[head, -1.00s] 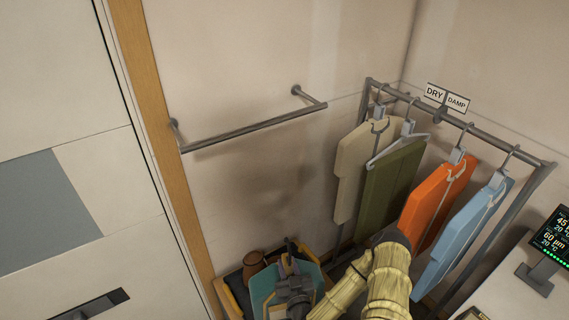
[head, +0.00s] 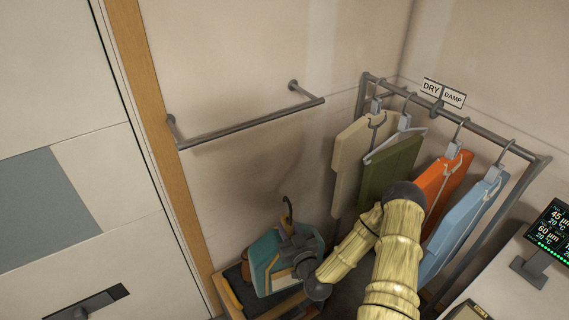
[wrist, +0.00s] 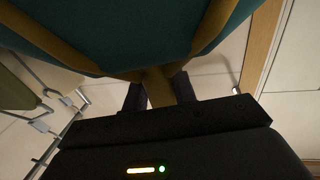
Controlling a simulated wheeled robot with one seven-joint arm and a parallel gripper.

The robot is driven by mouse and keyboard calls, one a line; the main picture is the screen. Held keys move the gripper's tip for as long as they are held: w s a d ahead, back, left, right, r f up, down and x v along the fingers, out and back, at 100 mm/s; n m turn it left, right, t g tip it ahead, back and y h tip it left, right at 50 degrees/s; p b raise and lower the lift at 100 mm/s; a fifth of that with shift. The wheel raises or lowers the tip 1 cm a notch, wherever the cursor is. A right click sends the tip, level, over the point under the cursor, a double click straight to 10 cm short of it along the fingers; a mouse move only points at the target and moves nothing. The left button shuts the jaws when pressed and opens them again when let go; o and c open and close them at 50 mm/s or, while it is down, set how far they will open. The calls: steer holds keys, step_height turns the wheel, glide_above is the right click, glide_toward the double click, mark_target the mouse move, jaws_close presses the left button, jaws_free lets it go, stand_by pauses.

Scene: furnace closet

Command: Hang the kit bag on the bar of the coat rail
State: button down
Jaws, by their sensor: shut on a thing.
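The kit bag (head: 267,258) is teal with tan straps, and a dark hook stands up from its top. My gripper (head: 293,245) is shut on it near the top. In the wrist view the teal bag (wrist: 120,30) fills the upper part, and my gripper (wrist: 160,88) has its dark fingers either side of a tan strap piece. The bar of the coat rail (head: 250,125) is a bare grey bar on two wall brackets, above and behind the bag. The bag hangs tilted over a wooden-edged crate, apart from the bar.
The crate (head: 272,310) below holds other items, partly hidden by the bag. A garment rack (head: 475,130) with beige, green, orange and blue garments and a DRY/DAMP sign stands right. A display (head: 552,230) is at far right. Wall space under the bar is clear.

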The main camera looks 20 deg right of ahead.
steer(key=w+r+n+y+p, duration=0.1)
steer(key=r, duration=1)
steer(key=w+r+n+y, duration=0.1)
steer(key=w+r+y, duration=0.1)
steer(key=r, duration=1)
steer(key=shift+w+g+p, duration=0.3)
steer(key=shift+p, duration=0.05)
steer(key=shift+f, duration=0.1)
steer(key=shift+w+b, duration=0.1)
steer(key=shift+b, duration=0.2)
steer(key=b+x, duration=0.1)
steer(key=x, duration=0.7)
steer(key=shift+b+x, duration=1.05)
steer(key=shift+x, duration=1.2)
